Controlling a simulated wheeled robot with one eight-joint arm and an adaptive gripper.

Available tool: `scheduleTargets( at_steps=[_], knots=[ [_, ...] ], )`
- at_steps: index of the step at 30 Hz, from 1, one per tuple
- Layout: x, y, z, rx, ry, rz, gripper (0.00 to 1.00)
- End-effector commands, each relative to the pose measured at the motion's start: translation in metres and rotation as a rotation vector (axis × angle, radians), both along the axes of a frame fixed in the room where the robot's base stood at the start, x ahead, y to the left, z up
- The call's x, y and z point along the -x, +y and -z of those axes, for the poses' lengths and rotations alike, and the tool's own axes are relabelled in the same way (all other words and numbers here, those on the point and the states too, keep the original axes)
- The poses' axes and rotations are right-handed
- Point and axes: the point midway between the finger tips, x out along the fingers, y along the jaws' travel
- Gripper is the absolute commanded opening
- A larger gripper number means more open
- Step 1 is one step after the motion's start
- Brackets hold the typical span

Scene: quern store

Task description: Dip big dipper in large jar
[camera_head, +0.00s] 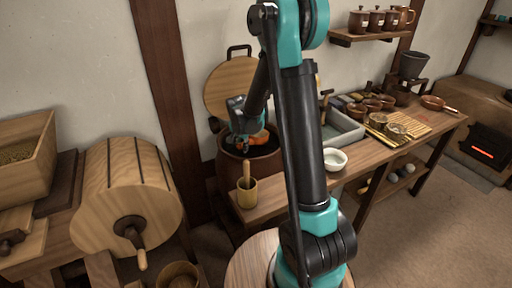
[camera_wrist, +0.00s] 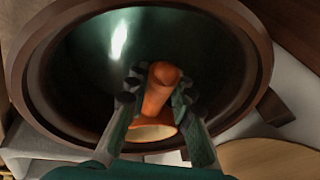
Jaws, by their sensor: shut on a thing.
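The large jar (camera_head: 235,172) is brown, with an open mouth, and stands on the floor left of the bench. Its dark green glazed inside (camera_wrist: 85,65) and brown rim (camera_wrist: 262,60) fill much of the wrist view. My gripper (camera_head: 245,133) is at the jar's mouth in the head view. In the wrist view my gripper (camera_wrist: 158,88) is shut on the orange big dipper (camera_wrist: 160,95), which has a pale wider end towards me. The dipper also shows at the jar's mouth in the head view (camera_head: 259,137). How deep it reaches is unclear.
A round wooden lid (camera_head: 229,82) stands behind the jar against the wall. A small wooden pot (camera_head: 246,195) with a stick and a white bowl (camera_head: 335,158) are on the bench (camera_head: 290,188). A wooden drum (camera_head: 120,190) with a crank stands at left.

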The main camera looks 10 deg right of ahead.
Motion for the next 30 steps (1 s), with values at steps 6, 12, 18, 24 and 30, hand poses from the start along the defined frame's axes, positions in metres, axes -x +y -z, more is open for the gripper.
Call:
scheduleTargets(
  at_steps=[6,12,18,24,30],
  knots=[
    [0.001,0.001,-0.005,0.025,-0.023,-0.002,0.00],
    [0.000,0.001,-0.010,0.049,-0.049,-0.001,0.00],
    [0.000,0.001,-0.015,0.076,-0.073,-0.002,0.00],
    [0.000,0.000,-0.019,0.093,-0.092,-0.001,0.00],
    [0.000,0.000,-0.020,0.097,-0.095,-0.001,0.00]
  ],
)
